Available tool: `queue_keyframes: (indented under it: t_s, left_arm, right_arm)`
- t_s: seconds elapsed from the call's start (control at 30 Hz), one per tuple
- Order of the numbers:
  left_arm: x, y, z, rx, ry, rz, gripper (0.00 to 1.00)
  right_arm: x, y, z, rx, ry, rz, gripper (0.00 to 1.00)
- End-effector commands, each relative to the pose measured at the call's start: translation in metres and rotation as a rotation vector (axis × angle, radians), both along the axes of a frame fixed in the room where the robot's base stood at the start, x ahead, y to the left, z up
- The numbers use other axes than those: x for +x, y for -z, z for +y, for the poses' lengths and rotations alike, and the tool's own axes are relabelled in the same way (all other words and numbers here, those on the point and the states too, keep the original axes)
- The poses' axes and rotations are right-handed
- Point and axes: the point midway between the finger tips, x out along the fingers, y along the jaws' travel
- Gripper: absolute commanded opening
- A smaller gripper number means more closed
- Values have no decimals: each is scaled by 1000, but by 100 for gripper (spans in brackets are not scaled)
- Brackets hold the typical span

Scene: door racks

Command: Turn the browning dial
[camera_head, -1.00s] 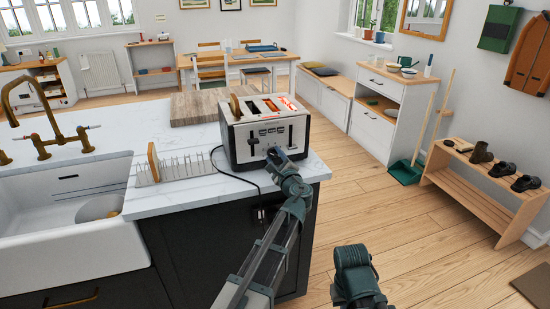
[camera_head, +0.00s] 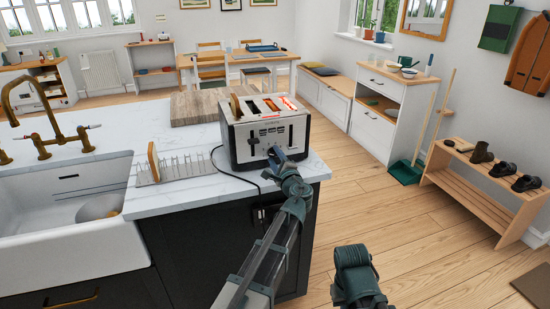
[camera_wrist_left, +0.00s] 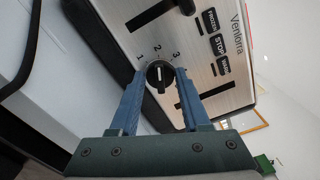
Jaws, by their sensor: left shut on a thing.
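The silver and black toaster (camera_head: 266,133) stands at the right end of the white countertop. In the left wrist view its front panel (camera_wrist_left: 205,75) carries the black browning dial (camera_wrist_left: 160,75), with the numbers 1, 2 and 3 around it. A white line on the dial points roughly toward the 2. My left gripper (camera_head: 275,153) is at the toaster's front. In the left wrist view its two blue fingers (camera_wrist_left: 159,82) are shut on the dial, one on each side. In the head view the gripper hides the dial.
A toast rack (camera_head: 177,167) stands left of the toaster, and a wooden board (camera_head: 205,107) lies behind. A dark cord (camera_head: 235,176) runs over the counter edge. The sink (camera_head: 60,215) is at the left. The floor to the right is open up to the shoe bench (camera_head: 480,185).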

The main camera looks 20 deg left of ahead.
Motion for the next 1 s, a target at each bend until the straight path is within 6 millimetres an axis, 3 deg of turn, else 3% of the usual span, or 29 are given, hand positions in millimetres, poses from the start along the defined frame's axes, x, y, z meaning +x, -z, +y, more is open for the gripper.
queue_keyframes:
  t_s: [0.07,0.1,0.27,0.67,1.0]
  left_arm:
    - [-1,1,0,-2,-2,1,0]
    - [-1,1,0,-2,-2,1,49]
    - [-1,0,0,-1,0,1,75]
    - [-8,0,-5,1,1,1,75]
    - [-68,0,-43,1,3,1,75]
  right_arm:
    - [0,0,0,0,0,0,0]
    - [0,0,0,0,0,0,0]
    - [0,0,0,0,0,0,0]
    - [0,0,0,0,0,0,0]
    - [0,0,0,0,0,0,0]
